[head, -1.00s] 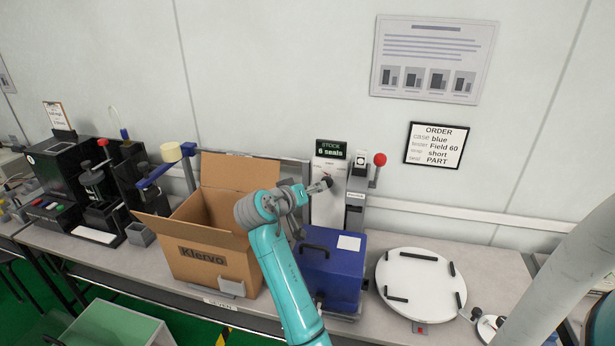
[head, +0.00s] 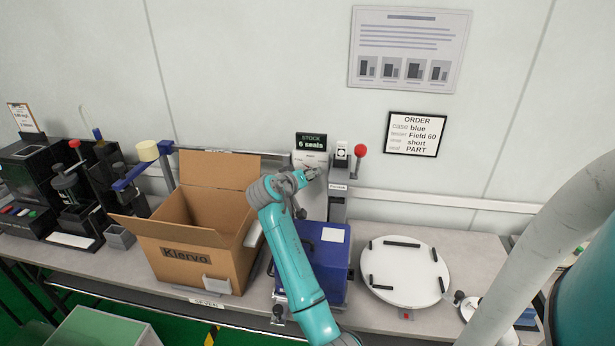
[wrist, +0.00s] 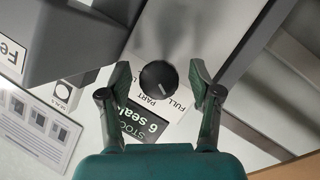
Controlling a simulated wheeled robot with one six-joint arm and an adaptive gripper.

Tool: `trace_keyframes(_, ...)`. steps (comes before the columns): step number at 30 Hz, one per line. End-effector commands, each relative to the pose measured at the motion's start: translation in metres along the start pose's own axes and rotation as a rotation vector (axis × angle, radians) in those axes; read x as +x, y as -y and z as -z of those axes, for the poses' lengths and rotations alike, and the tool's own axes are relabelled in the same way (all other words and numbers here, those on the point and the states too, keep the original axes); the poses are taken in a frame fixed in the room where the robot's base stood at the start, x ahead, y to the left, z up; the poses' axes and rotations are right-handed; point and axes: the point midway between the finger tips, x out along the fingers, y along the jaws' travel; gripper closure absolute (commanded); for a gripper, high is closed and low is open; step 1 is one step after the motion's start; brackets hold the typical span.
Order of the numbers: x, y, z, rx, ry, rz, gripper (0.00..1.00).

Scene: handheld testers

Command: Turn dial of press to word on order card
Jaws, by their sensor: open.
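The press (head: 317,205) has a pale upright panel behind the blue case; my gripper hides its dial in the head view. In the wrist view the black round dial (wrist: 158,79) has a white pointer mark at its lower edge, near the printed words PART and FULL; I cannot tell exactly which it points to. My gripper (wrist: 160,76) is open, one finger on each side of the dial, with gaps visible. It also shows in the head view (head: 310,174) at the panel.
A lever with a red ball (head: 360,151) stands right of the panel. A blue case (head: 325,265) sits in front, an open cardboard box (head: 190,262) to the left, and a white round turntable (head: 405,272) to the right. A "6 seals" stock sign (head: 311,142) is above.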

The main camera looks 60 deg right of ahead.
Motion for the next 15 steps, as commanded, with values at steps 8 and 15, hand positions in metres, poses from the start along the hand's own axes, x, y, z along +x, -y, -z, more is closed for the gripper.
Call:
trace_keyframes(8, 0.0011, 0.0, 0.0, 0.0, 0.0, 0.0, 0.39)
trace_keyframes(15, 0.001, 0.0, 0.0001, 0.0, 0.0, 0.0, 0.97)
